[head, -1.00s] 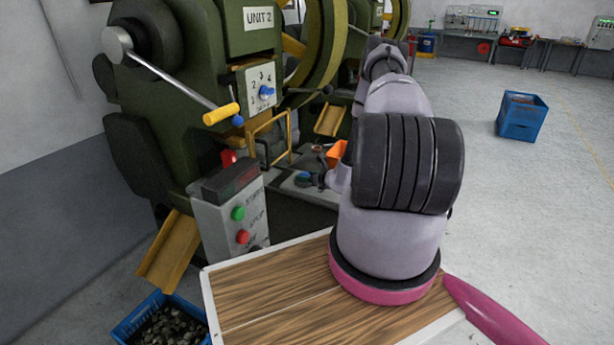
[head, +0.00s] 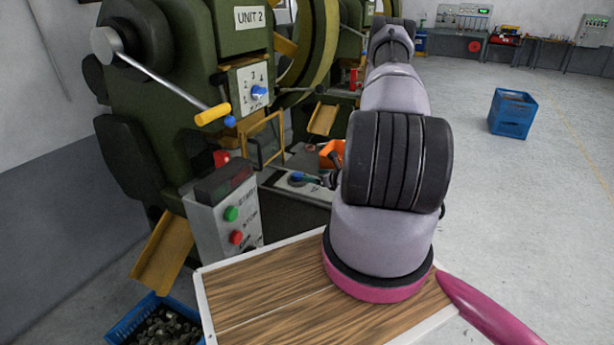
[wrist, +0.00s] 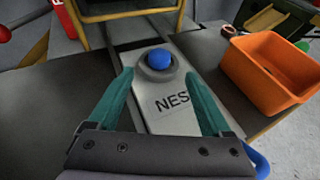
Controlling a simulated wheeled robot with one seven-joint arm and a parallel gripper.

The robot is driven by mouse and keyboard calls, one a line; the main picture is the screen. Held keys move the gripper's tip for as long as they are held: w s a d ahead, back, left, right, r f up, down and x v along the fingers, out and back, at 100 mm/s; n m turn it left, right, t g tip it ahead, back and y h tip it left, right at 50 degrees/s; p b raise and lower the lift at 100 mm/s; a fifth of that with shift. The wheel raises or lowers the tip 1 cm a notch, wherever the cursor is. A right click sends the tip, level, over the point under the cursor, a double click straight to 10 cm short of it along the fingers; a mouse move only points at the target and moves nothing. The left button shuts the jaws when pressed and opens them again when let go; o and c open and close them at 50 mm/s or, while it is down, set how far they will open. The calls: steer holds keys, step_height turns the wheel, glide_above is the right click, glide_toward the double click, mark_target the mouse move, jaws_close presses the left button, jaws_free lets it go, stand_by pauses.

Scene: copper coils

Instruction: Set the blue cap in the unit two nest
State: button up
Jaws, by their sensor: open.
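The blue cap (wrist: 160,59) sits in the round grey nest (wrist: 158,72) on a pale plate (wrist: 178,108) lettered "NES", the rest cut off by a finger. My gripper (wrist: 159,74) is open. Its teal fingers are apart, one either side of the nest's near part, with the cap just beyond the tips. I cannot tell whether a finger touches the nest. In the head view my gripper (head: 308,179) is small and partly hidden by my arm, over the plate of the green press marked UNIT 2 (head: 250,18).
An orange bin (wrist: 268,75) stands right of the plate. A yellow frame guard (head: 265,140) rises behind it on the press. The START/STOP box (head: 226,215) and the yellow-handled lever (head: 212,114) are at left. A blue floor crate (head: 512,113) is at right.

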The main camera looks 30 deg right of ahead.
steer(key=shift+v, duration=1)
steer(key=w+a+r+n+g+y, duration=0.15)
steer(key=a+r+n+y, duration=0.4)
steer(key=r, duration=0.65)
steer(key=w+a+r+n+g+y, duration=0.1)
steer(key=a+r+n+g+y, duration=0.15)
steer(key=a+r+n, duration=0.55)
steer(key=s+a+r+n+g, duration=0.3)
steer(key=s+a+r, duration=0.2)
steer(key=r, duration=0.3)
steer(key=s+a+r+n+g, duration=0.2)
steer(key=s+a+r+n, duration=0.15)
steer(key=r, duration=0.35)
steer(key=s+d+r+n+t+h, duration=0.1)
steer(key=s+r+n+h, duration=0.3)
steer(key=s+r, duration=0.3)
steer(key=s+r+n+t+h, duration=0.1)
steer(key=s+r+n+h, duration=0.3)
steer(key=s+r, duration=0.3)
steer(key=s+n, duration=0.1)
steer(key=s, duration=0.4)
steer(key=shift+d+n+t+h, duration=0.3)
steer(key=shift+d+t, duration=0.1)
steer(key=shift+w+r, duration=0.1)
steer(key=shift+r, duration=0.05)
